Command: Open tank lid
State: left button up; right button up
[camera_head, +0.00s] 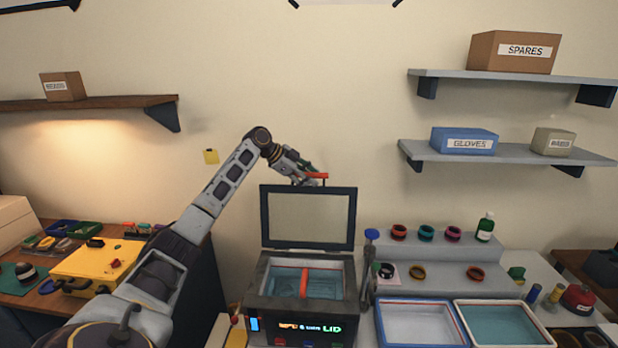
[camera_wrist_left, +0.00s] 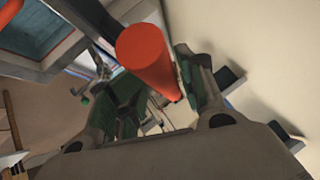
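The tank (camera_head: 258,310) is a dark box with a lit display on its front. Its lid (camera_head: 265,218), a dark frame around a pale pane, stands upright at the tank's back edge, so the tank is open. A red handle (camera_head: 316,175) sticks out at the lid's top; it shows large in the left wrist view (camera_wrist_left: 145,55). My left gripper (camera_head: 305,173) is at the handle. In the left wrist view its green-padded fingers (camera_wrist_left: 160,95) are spread on either side of the handle, with a gap beside its far end. My right gripper is not in view.
A red bar (camera_head: 304,283) crosses the tank opening above bluish liquid. A blue-topped grey post (camera_head: 371,235) stands right of the tank. Two trays (camera_head: 382,330) and a grey step (camera_head: 440,253) with several rings lie farther right. A yellow case (camera_head: 85,262) sits at left.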

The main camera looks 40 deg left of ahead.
pick_arm(q)
jog(key=shift+s+a+r, duration=0.1)
jog(key=shift+a, duration=0.05)
jog(key=shift+v, duration=0.95)
jog(key=v, duration=1)
jog(key=shift+a, duration=0.1)
